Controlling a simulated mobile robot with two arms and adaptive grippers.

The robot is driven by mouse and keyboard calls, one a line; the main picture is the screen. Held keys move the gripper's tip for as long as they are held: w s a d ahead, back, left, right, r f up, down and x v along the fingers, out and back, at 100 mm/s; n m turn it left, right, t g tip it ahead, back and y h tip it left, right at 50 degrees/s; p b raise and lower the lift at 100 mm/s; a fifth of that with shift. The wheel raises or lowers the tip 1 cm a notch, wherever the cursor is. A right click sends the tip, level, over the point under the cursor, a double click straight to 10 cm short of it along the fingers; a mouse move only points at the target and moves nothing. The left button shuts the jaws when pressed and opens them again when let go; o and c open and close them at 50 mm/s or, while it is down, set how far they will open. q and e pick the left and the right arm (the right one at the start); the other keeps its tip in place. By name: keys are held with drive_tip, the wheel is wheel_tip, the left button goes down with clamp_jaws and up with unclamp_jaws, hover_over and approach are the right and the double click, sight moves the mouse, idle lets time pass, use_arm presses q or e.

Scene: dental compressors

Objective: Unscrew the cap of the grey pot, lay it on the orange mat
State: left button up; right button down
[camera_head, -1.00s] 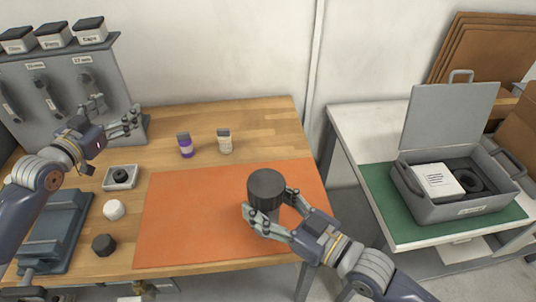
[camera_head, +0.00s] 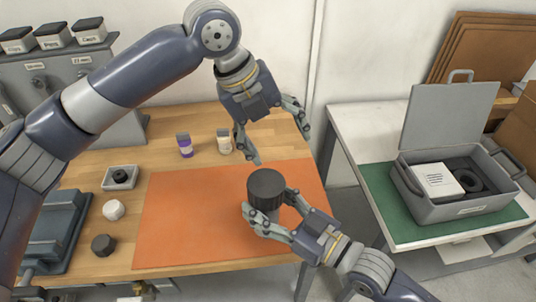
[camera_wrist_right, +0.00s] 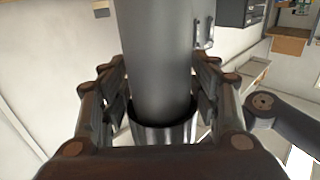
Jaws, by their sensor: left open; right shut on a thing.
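The grey pot (camera_head: 273,213) is upright with its wide, dark ribbed cap (camera_head: 267,184) on top. My right gripper (camera_head: 268,206) is shut around the pot's body, below the cap. The grey body also fills the middle of the right wrist view (camera_wrist_right: 157,55), between the fingers. My left gripper (camera_head: 281,150) is open and empty, pointing down, above and just behind the cap, apart from it. The orange mat (camera_head: 190,215) lies flat on the wooden table, its left part bare. The pot appears over the mat's right part; whether it touches is hidden.
A purple bottle (camera_head: 184,145) and a pale bottle (camera_head: 223,141) stand behind the mat. A small grey tray (camera_head: 120,178), a white knob (camera_head: 113,210) and a black knob (camera_head: 103,245) lie left of it. An open grey case (camera_head: 455,205) is on the right table.

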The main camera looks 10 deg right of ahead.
sight(269, 183)
use_arm(q)
drive_tip(key=s+m+y, duration=0.1)
drive_tip(key=s+a+m+y, duration=0.1)
drive_tip(key=s+m, duration=0.1)
drive_tip(key=s+r+m+y, duration=0.1)
drive_tip(key=s+m+y, duration=0.1)
drive_tip(key=shift+a+g, duration=0.3)
drive_tip(key=shift+a, duration=0.1)
drive_tip(key=shift+s+a+m+y, duration=0.3)
drive_tip(key=shift+s+m+y, duration=0.1)
drive_tip(key=shift+s+m, duration=0.1)
drive_tip(key=shift+a+f, duration=0.1)
drive_tip(key=shift+f, duration=3.85)
drive_tip(key=c, duration=1.1)
drive_tip(key=n, duration=0.3)
drive_tip(key=shift+n, duration=0.4)
drive_tip(key=shift+s+d, duration=0.1)
drive_tip(key=shift+d, duration=0.1)
